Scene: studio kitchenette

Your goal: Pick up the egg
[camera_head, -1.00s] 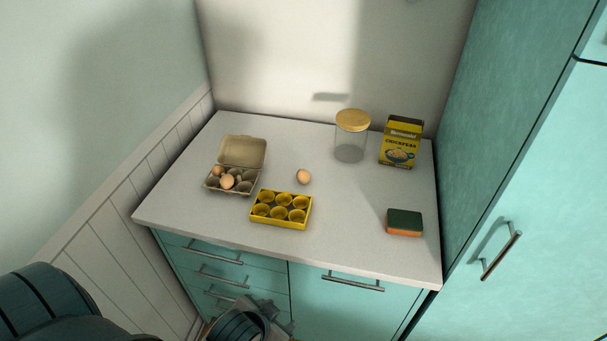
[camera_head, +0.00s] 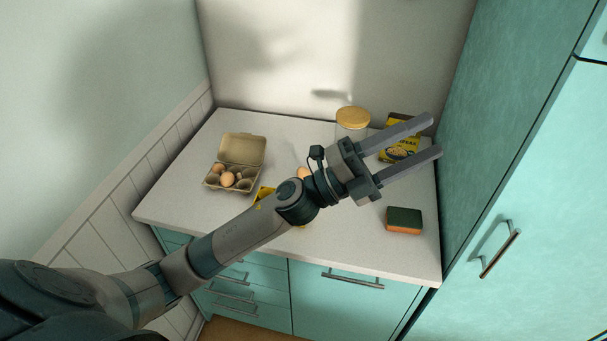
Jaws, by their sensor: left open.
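The loose brown egg (camera_head: 302,172) stands on the white countertop, just behind my left arm's wrist, which hides much of it. My left gripper (camera_head: 433,136) is open and empty, its two fingers spread and pointing right, in front of the yellow chickpea box in the picture. It is well to the right of the loose egg. Other brown eggs (camera_head: 228,179) sit in an open grey-brown egg carton (camera_head: 242,149) at the left. A yellow egg tray (camera_head: 264,192) is mostly covered by my left forearm. My right gripper is not in view.
A glass jar with a wooden lid (camera_head: 353,117) and the chickpea box (camera_head: 398,151) stand at the back right. A green and orange sponge (camera_head: 404,221) lies at the front right. A tall teal cabinet (camera_head: 520,180) bounds the right side. The front middle of the countertop (camera_head: 340,245) is clear.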

